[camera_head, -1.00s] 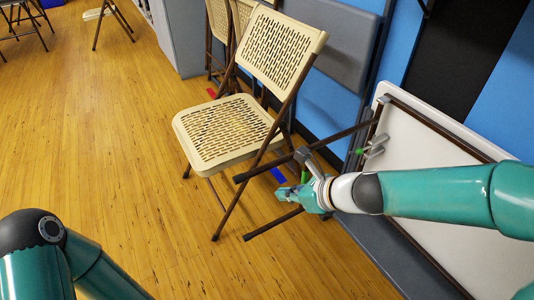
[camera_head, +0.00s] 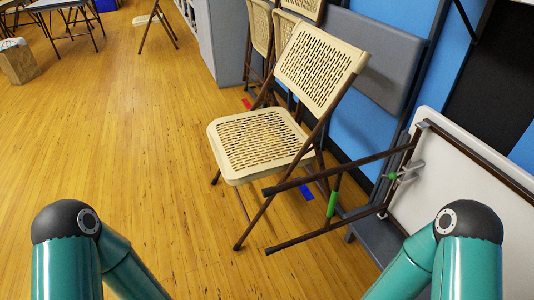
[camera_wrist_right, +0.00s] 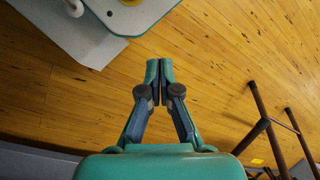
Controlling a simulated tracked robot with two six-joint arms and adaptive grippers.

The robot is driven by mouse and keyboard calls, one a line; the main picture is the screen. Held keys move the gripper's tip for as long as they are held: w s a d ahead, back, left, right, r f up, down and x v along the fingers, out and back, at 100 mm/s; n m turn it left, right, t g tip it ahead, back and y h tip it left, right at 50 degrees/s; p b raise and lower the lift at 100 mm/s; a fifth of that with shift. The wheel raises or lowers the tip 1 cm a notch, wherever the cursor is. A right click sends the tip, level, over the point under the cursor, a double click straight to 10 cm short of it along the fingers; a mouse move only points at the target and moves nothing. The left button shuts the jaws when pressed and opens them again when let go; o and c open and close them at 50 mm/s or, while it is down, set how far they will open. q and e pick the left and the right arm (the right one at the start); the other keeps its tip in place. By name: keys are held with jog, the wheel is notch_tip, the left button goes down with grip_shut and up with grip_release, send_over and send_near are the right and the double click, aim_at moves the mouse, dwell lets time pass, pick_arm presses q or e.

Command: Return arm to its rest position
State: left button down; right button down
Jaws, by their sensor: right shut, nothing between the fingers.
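My right arm (camera_head: 462,240) is folded back at the lower right of the head view, and its gripper is out of that picture. In the right wrist view my right gripper (camera_wrist_right: 160,72) is shut, its two fingers together with nothing between them, above the wooden floor (camera_wrist_right: 225,35). My left arm (camera_head: 72,245) is folded at the lower left of the head view. The left gripper is not seen in either view.
A beige folding chair (camera_head: 257,145) stands in the middle. A white-topped folding table (camera_head: 460,190) leans on its side at the right, its brown legs sticking out towards the chair. A paper bag (camera_head: 18,62) stands at the far left. The floor at centre left is clear.

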notch_tip(320, 180, up, 30)
jog(key=w+n+t+p, duration=0.1)
jog(key=n+p, duration=0.4)
jog(key=p, duration=2.4)
jog(key=shift+w+a+f, duration=0.15)
jog(key=shift+w+a, duration=0.1)
jog(key=shift+w, duration=0.35)
jog(key=shift+s, duration=0.1)
